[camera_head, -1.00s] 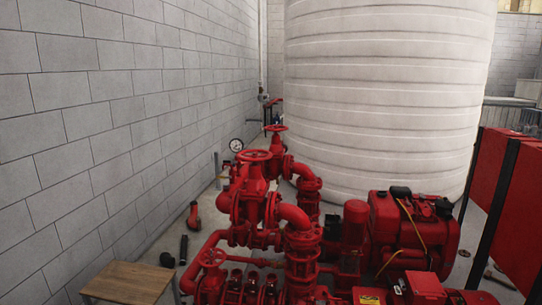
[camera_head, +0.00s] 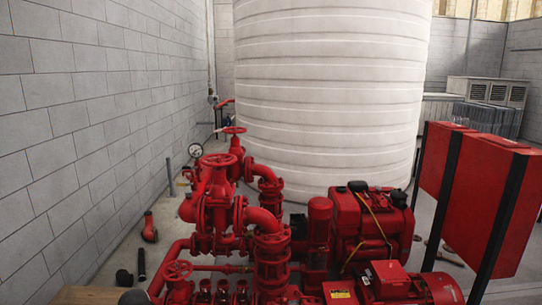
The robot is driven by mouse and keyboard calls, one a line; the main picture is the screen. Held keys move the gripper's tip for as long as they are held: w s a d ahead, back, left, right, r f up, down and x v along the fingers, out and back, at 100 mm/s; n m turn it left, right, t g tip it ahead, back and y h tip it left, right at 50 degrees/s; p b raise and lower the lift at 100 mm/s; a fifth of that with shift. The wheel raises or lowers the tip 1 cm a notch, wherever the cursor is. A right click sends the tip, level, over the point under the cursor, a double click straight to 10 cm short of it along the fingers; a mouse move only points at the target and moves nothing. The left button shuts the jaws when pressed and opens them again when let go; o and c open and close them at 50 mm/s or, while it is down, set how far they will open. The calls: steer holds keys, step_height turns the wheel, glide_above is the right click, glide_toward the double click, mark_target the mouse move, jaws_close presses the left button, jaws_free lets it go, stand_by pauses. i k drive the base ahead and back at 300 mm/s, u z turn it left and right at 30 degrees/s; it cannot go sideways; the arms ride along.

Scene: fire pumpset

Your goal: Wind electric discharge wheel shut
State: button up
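Several red handwheels show on the red pump set. One upper handwheel (camera_head: 216,160) sits on top of a tall valve. A rear handwheel (camera_head: 234,130) stands behind it near the white tank. A lower handwheel (camera_head: 177,270) is at the front left, close to the picture's bottom edge. I cannot tell from the picture which one is the electric discharge wheel, nor how far any valve is turned. A red finned motor (camera_head: 410,286) lies at the lower right. My gripper is not in view.
A large white ribbed tank (camera_head: 330,95) stands behind the pumps. A block wall (camera_head: 75,110) runs along the left. A wooden tabletop (camera_head: 88,296) shows at the bottom left. Red cabinets (camera_head: 490,195) on black posts stand right.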

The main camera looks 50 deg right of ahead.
mark_target(218, 161)
steer(key=z, duration=0.15)
steer(key=i, duration=1)
